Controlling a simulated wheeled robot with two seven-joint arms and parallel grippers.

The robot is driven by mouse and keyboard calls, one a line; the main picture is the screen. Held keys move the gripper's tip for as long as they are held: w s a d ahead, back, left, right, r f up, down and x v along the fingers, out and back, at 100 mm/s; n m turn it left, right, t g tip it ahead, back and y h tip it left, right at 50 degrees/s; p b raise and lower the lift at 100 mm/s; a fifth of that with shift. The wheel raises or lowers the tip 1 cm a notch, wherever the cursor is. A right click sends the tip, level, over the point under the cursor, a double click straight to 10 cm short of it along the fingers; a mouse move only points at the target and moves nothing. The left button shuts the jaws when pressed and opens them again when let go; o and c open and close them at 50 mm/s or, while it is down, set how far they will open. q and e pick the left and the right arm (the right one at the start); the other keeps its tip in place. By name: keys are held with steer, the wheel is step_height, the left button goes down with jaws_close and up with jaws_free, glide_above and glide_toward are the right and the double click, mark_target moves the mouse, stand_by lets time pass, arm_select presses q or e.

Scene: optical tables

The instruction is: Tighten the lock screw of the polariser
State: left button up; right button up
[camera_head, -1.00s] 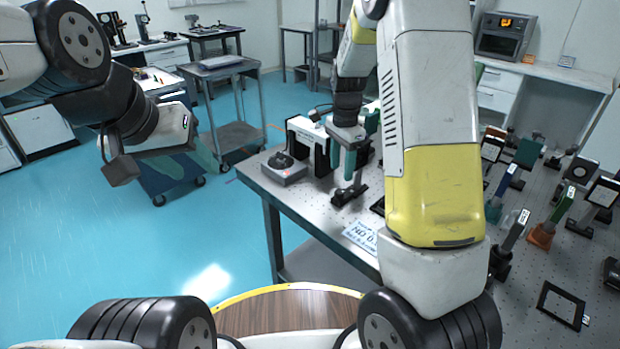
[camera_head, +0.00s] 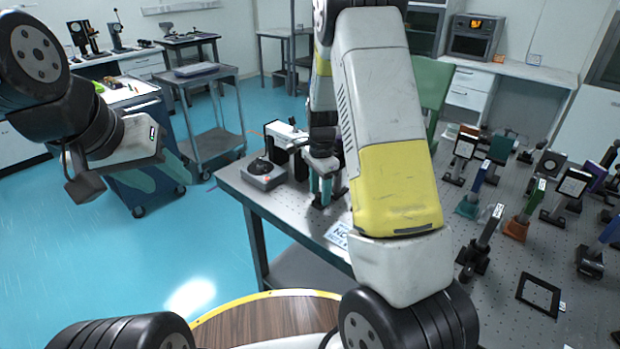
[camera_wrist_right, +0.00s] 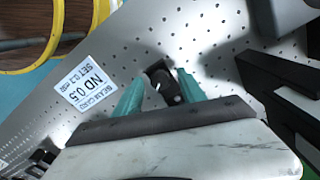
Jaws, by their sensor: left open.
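A small black mount (camera_wrist_right: 161,84) stands on the perforated table between the fingers of my right gripper (camera_wrist_right: 160,90) in the right wrist view. I cannot tell whether it is the polariser, and I make out no lock screw. The teal fingers are apart, with a gap showing on the mount's left side. In the head view the right gripper (camera_head: 325,188) points down low over the table's left part, and my arm hides much of that area. My left gripper (camera_head: 140,178) is open and empty, off to the left over the floor and cart, far from the table.
A grey box with a black knob (camera_head: 263,174) sits at the table's left corner, beside a white and black device (camera_head: 284,137). Several mounted optics and a black frame (camera_head: 538,294) occupy the table's right side.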

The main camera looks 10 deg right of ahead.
jaws_close()
steer(key=shift+n, duration=0.3)
steer(key=n, duration=0.4)
steer(key=shift+n, duration=0.3)
steer(key=n, duration=0.5)
steer(key=shift+n, duration=0.4)
steer(key=shift+o, duration=0.2)
jaws_free()
